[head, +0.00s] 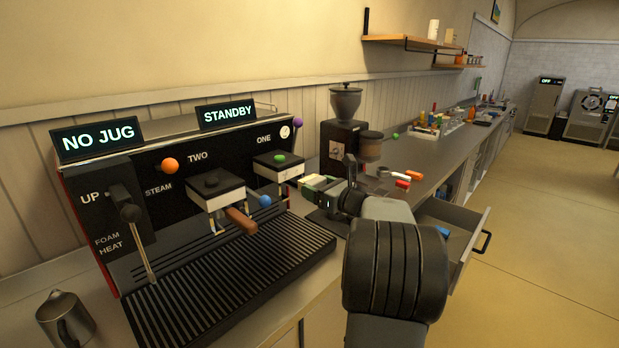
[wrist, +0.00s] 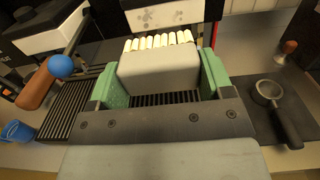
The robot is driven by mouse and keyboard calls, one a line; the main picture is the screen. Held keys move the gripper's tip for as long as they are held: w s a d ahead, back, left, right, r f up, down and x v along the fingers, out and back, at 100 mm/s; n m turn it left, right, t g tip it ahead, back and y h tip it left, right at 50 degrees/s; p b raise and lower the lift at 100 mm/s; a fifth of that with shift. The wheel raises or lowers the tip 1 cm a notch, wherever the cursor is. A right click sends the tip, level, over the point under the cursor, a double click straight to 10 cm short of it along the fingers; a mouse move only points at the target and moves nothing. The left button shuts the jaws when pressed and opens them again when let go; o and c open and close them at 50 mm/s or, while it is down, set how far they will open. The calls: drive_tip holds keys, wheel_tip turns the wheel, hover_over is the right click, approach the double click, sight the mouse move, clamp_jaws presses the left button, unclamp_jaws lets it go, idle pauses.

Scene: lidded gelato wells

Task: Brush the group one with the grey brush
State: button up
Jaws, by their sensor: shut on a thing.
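In the wrist view, my gripper's green fingers (wrist: 160,85) are shut on the grey brush (wrist: 160,72), whose cream bristles point away from me. A pale block with grey smudges (wrist: 158,17), which looks like group one, is just beyond the bristles. I cannot tell whether they touch.
Group two (head: 212,188) holds a wooden-handled portafilter (head: 241,220), left of my gripper. A blue knob (head: 265,201) sits between the groups. A grinder (head: 345,135) stands to the right. Another portafilter (wrist: 270,92) lies on a dark mat. A drawer (head: 462,240) is open.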

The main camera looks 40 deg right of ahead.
drive_tip(key=shift+w+d+r, duration=0.1)
drive_tip(key=shift+w+r, duration=0.2)
drive_tip(key=shift+w, duration=0.3)
drive_tip(key=shift+w+d+p, duration=0.25)
drive_tip(key=shift+w+p, duration=0.05)
drive_tip(key=shift+w, duration=0.45)
drive_tip(key=shift+w+d+p, duration=0.25)
drive_tip(key=shift+w+d, duration=0.05)
drive_tip(key=shift+w, duration=0.5)
drive_tip(key=shift+w+d+p, duration=0.25)
drive_tip(key=shift+w+p, duration=0.05)
drive_tip(key=shift+w, duration=0.45)
drive_tip(key=shift+w+a, duration=0.1)
drive_tip(key=shift+w, duration=0.55)
